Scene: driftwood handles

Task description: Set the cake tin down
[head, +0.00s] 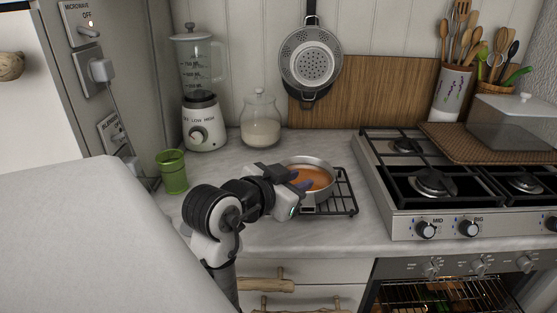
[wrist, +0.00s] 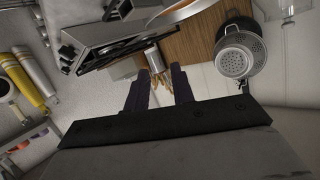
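The cake tin (head: 325,165) is a round, silvery tin with orange-brown contents. In the head view it appears level on a black wire rack (head: 345,196) on the counter; I cannot tell if any gap separates them. My gripper (head: 299,181) reaches in from the left, its dark fingertips at the tin's left side and overlapping it in the picture. In the wrist view the two fingers of my gripper (wrist: 160,78) stand apart with background showing between them. Contact between the fingers and tin cannot be made out.
A stove (head: 400,215) stands right of the rack. A green cup (head: 173,172), a blender (head: 203,110) and a glass jar (head: 261,122) stand to the left and behind. A colander (head: 310,62) hangs on the wall. The counter between cup and jar is clear.

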